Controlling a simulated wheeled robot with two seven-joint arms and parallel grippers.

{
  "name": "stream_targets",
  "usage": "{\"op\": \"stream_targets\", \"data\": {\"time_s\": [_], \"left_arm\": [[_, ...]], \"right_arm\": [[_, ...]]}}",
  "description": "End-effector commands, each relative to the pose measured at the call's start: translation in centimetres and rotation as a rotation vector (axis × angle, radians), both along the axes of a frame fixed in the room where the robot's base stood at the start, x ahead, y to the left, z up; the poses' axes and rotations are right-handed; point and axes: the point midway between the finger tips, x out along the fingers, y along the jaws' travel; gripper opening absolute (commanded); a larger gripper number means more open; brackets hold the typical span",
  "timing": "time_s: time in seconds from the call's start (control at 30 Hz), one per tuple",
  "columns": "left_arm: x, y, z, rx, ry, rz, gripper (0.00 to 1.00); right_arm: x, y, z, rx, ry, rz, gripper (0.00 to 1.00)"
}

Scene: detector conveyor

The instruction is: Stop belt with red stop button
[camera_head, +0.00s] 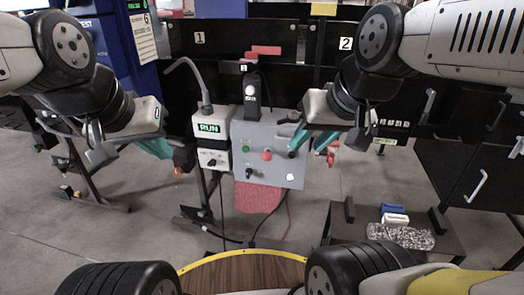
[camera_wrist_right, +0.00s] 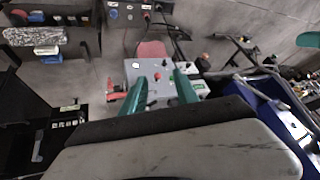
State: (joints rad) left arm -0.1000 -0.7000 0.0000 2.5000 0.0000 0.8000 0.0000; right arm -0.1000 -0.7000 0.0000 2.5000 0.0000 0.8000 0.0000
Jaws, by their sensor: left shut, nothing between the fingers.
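A grey control panel (camera_head: 275,134) stands in the middle of the head view. A red button (camera_head: 267,155) sits near its centre, with a green button (camera_head: 246,149) to its left. In the right wrist view the red button (camera_wrist_right: 157,76) shows between the fingertips. My right gripper (camera_head: 308,144) is open, its teal fingers apart at the panel's right side in the head view. The right wrist view shows both fingers (camera_wrist_right: 158,76) pointing toward the panel; contact cannot be told. My left gripper (camera_head: 178,154) is shut and empty, left of the panel.
A box with a green RUN display (camera_head: 209,128) adjoins the panel's left side. A black knob (camera_head: 249,172) sits low on the panel. A dark low table (camera_head: 350,232) with small items stands at right. A wooden round top (camera_head: 245,270) lies in front.

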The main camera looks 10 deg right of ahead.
Motion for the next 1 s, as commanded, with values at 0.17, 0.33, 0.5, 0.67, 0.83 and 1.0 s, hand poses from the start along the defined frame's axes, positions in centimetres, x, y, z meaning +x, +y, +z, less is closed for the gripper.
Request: {"op": "stream_targets", "data": {"time_s": [0.17,0.33,0.5,0.67,0.83,1.0], "left_arm": [[0.0,0.0,0.0,0.000,0.000,0.000,0.00],[0.0,0.0,0.0,0.000,0.000,0.000,0.00],[0.0,0.0,0.0,0.000,0.000,0.000,0.00],[0.0,0.0,0.0,0.000,0.000,0.000,0.00],[0.0,0.0,0.0,0.000,0.000,0.000,0.00],[0.0,0.0,0.0,0.000,0.000,0.000,0.00]], "right_arm": [[0.0,0.0,0.0,0.000,0.000,0.000,0.36],[0.5,-0.1,-0.1,-0.029,0.001,0.032,0.05],[3.2,-0.5,-0.7,-0.199,0.001,0.229,0.00],[7.6,-0.6,-2.0,-0.451,0.005,0.566,0.00],[12.6,-0.1,-4.3,-0.704,0.012,0.968,0.00],[17.5,1.3,-7.5,-0.924,0.013,1.396,0.00]]}}
